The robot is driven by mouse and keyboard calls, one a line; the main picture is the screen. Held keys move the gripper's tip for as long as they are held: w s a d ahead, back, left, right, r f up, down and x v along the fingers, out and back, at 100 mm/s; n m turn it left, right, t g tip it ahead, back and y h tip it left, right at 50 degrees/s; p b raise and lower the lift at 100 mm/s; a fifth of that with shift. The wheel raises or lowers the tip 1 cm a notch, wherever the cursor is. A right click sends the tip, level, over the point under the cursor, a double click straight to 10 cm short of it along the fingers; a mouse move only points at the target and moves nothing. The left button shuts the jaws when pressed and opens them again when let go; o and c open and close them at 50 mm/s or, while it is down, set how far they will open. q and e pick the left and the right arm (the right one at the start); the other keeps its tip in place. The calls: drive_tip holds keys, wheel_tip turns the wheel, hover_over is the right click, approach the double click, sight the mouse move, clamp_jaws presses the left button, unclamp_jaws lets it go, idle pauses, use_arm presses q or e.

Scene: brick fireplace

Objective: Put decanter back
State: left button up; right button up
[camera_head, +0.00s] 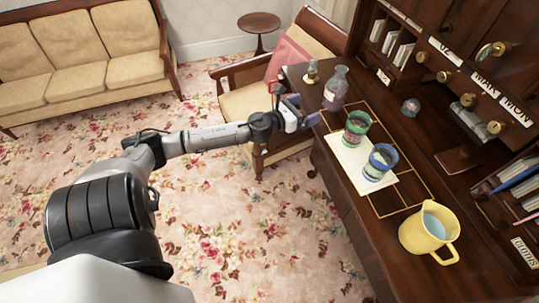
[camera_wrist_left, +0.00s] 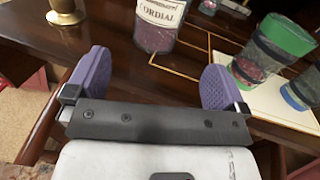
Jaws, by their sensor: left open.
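The decanter (camera_head: 336,88), a clear bottle with purple liquid and a label reading CORDIAL, stands upright on the dark wooden desk near its far left end. It also shows in the left wrist view (camera_wrist_left: 158,28), cut off at the top edge, beyond and between my fingers. My left gripper (camera_head: 303,110) is open and empty at the desk's left edge, short of the decanter and not touching it. Its two purple finger pads (camera_wrist_left: 157,78) are spread wide. My right gripper is not in view.
Two banded glasses, one green-rimmed (camera_head: 356,128) and one blue-rimmed (camera_head: 380,160), stand on a white sheet (camera_head: 347,160) right of the gripper. A small brass-based bottle (camera_head: 312,72) stands left of the decanter. A yellow pitcher (camera_head: 425,232) is nearer. An armchair (camera_head: 255,100) adjoins the desk.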

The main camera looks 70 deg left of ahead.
use_arm(q)
drive_tip(key=s+d+f+n+g+y, duration=0.3)
drive_tip(key=s+d+f+n+g, duration=0.5)
drive_tip(key=s+d+f+n, duration=1.1)
drive_tip(key=s+d+r+n+g+h, duration=0.4)
drive_tip(key=s+d+n, duration=0.6)
drive_tip(key=n, duration=0.3)
drive_tip(key=shift+d+g+h, duration=0.5)
drive_tip(key=shift+d+g, duration=0.05)
drive_tip(key=shift+g, duration=0.55)
